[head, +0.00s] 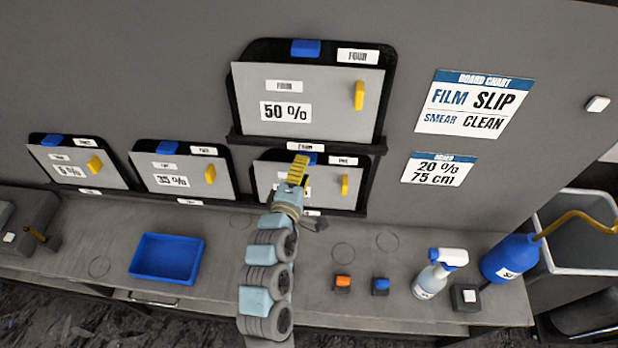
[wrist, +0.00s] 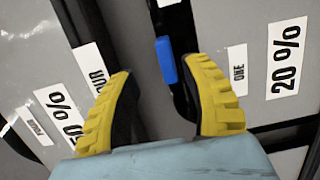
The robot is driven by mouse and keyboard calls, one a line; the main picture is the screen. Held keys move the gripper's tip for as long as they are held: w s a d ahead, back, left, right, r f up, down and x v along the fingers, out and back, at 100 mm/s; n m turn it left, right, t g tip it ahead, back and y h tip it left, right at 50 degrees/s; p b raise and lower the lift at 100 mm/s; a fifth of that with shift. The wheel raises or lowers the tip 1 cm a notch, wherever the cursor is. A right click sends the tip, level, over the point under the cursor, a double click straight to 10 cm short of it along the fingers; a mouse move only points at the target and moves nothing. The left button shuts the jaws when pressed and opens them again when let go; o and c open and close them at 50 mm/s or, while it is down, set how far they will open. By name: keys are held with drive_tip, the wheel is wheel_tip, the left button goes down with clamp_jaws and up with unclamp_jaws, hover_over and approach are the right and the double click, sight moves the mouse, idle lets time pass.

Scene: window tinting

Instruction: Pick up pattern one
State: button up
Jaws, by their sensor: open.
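Pattern one appears as a grey panel (wrist: 257,40) marked ONE and 20 % at the right of the wrist view. In the head view this panel (head: 325,190) stands in the lower right holder, with a yellow handle (head: 345,185) on its right side. My arm hides part of its front there. My gripper (head: 298,165) is in front of the panel's upper part. A blue tab (wrist: 165,60) shows just beyond the right finger. I cannot tell if anything is touched.
The 50 % panel marked FOUR (head: 310,85) stands above. The 35 % panel (head: 190,170) and another panel (head: 75,165) stand left. On the bench are a blue tray (head: 166,257), a spray bottle (head: 432,275) and a blue bottle (head: 508,258).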

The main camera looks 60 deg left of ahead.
drive_tip(key=shift+p+x, duration=0.95)
drive_tip(key=shift+x, duration=1.25)
drive_tip(key=shift+w+a+f, duration=0.25)
drive_tip(key=shift+w+f, duration=0.1)
drive_tip(key=shift+f, duration=0.15)
clamp_jaws()
